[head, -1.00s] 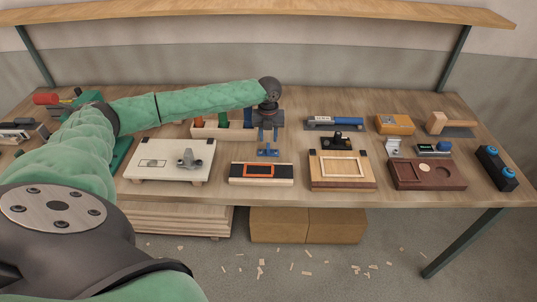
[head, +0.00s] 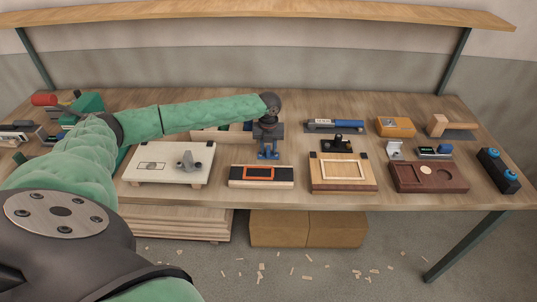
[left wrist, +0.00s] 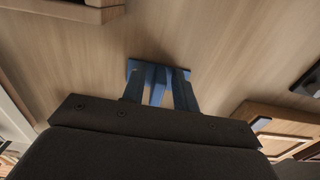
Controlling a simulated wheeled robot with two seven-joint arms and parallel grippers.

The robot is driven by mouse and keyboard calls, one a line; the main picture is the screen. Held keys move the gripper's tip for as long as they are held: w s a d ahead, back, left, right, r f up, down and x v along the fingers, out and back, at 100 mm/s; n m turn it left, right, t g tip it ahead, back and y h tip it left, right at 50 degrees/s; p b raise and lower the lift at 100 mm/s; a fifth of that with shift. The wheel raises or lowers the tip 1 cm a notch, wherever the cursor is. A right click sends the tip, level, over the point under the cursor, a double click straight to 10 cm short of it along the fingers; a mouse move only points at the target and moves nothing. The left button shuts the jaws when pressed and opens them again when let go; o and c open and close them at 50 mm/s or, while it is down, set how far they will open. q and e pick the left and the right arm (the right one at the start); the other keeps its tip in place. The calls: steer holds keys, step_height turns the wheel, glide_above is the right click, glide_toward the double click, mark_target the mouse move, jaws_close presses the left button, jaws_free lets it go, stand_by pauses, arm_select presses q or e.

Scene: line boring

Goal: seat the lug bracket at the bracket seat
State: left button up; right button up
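The lug bracket (head: 268,155), a blue piece with a flat base and an upright lug, sits on the bench. My left gripper (head: 268,147) points straight down over it. In the left wrist view the fingers (left wrist: 159,92) stand on either side of the blue lug (left wrist: 154,80), with a gap visible at each side, so the gripper looks open. A white fixture plate (head: 140,175) to the left carries a grey lug (head: 187,162) and an outlined rectangle, seemingly the bracket seat (head: 151,165). My right gripper is out of view.
A black block with an orange frame (head: 260,173) lies just in front of the bracket. A light wooden frame (head: 343,171) and a dark tray (head: 430,186) are to the right.

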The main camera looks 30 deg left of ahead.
mark_target(268, 146)
arm_select(q)
jaws_close()
steer(key=shift+c, duration=2.4)
jaws_free()
jaws_close()
steer(key=shift+r, duration=0.1)
steer(key=shift+r+p, duration=0.9)
steer(key=shift+p, duration=0.05)
steer(key=shift+r+p, duration=1.75)
steer(key=shift+r, duration=0.25)
